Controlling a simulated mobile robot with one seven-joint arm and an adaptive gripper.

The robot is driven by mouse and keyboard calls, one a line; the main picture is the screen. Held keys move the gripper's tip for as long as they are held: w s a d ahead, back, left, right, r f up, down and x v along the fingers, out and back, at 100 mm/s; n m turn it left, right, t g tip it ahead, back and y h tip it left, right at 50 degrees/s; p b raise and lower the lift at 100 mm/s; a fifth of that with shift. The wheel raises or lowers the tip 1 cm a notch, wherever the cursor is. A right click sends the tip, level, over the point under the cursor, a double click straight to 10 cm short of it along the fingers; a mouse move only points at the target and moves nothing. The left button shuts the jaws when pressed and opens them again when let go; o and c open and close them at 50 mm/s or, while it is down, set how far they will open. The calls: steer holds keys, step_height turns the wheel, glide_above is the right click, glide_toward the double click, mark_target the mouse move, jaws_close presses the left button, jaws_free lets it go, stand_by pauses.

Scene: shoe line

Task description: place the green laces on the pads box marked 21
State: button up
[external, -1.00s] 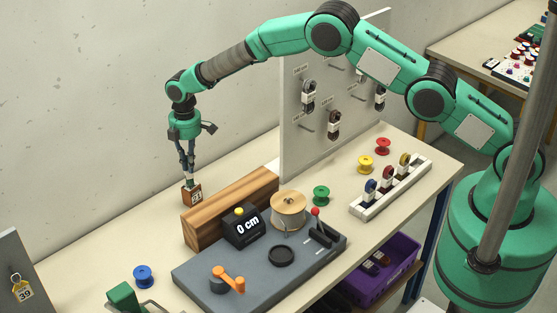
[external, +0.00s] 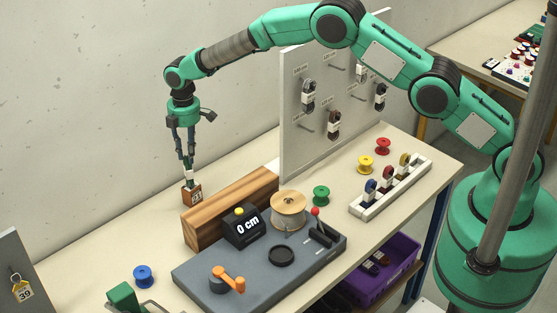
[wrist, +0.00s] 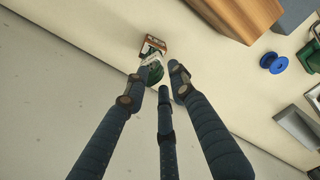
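The small brown pads box (external: 192,196) marked 21 stands on the bench to the left of the wooden block. The green laces (external: 188,174), a bundle with a white band, stand on top of it. In the wrist view the laces (wrist: 152,74) show just past my fingertips, against the box (wrist: 153,44). My gripper (external: 184,153) is above the laces, pointing down.
The wooden block (external: 231,204) and grey winder board (external: 216,282) stand to the right of the box. A pegboard (external: 292,125) with hanging laces stands behind. A blue spool (external: 144,276) is at the front left. The bench left of the box is clear.

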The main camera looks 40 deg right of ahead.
mark_target(191, 170)
step_height(191, 170, up, 8)
steer(key=shift+f+b, duration=0.2)
steer(key=shift+b, duration=0.15)
steer(key=shift+d, duration=0.1)
stand_by(0.5)
